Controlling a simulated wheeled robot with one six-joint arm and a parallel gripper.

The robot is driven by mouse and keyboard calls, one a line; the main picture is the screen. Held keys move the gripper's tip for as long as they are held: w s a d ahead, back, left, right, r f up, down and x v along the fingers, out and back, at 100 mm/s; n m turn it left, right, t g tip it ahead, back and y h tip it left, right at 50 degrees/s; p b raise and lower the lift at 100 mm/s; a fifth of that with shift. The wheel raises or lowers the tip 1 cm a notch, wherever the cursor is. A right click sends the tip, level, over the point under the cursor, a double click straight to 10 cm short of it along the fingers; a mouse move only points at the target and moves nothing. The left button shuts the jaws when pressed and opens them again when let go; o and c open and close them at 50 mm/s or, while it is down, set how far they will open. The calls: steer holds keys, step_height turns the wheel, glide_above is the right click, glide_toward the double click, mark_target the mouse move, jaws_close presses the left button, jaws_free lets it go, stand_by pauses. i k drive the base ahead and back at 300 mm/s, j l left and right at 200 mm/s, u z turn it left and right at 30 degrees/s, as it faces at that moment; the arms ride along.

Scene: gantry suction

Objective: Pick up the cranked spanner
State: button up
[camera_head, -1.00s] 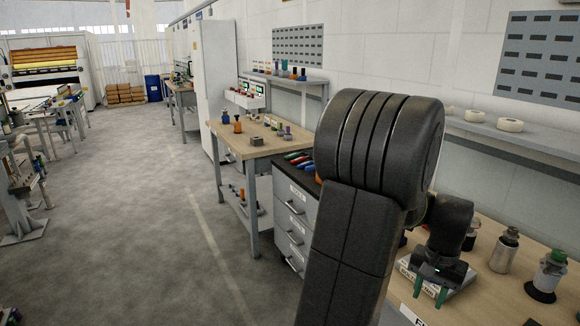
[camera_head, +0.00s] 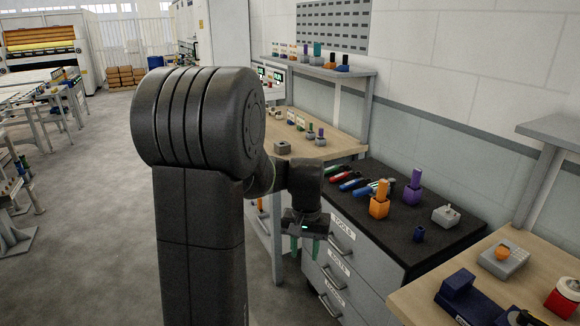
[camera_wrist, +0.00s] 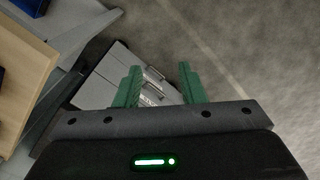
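I cannot make out a cranked spanner for certain in either view. Several tools with coloured handles (camera_head: 346,182) lie on the black top of a grey drawer cabinet (camera_head: 405,238), right of my arm in the head view; their shapes are too small to tell. My gripper (camera_head: 304,246) hangs in front of the cabinet's drawers, pointing down. In the wrist view its green fingers (camera_wrist: 160,76) are apart with nothing between them, and the drawer fronts (camera_wrist: 120,78) and floor show beyond.
An orange block piece (camera_head: 379,203), a purple one (camera_head: 412,187) and a grey one (camera_head: 446,215) stand on the cabinet top. A wooden bench (camera_head: 410,298) with parts is at right, another (camera_head: 345,146) behind. Open floor (camera_head: 90,220) lies to the left.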

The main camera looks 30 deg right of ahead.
mark_target(344, 187)
steer(key=i+z, duration=0.3)
steer(key=i, duration=0.25)
steer(key=i+j+z, duration=0.1)
steer(key=i+z, duration=0.2)
steer(key=i, duration=0.3)
steer(key=i+j+z, duration=0.3)
steer(key=i, duration=0.25)
steer(key=i+l+z, duration=0.15)
steer(key=i+z, duration=0.2)
steer(key=i, duration=0.25)
steer(key=i+z, duration=0.4)
steer(key=i, duration=0.2)
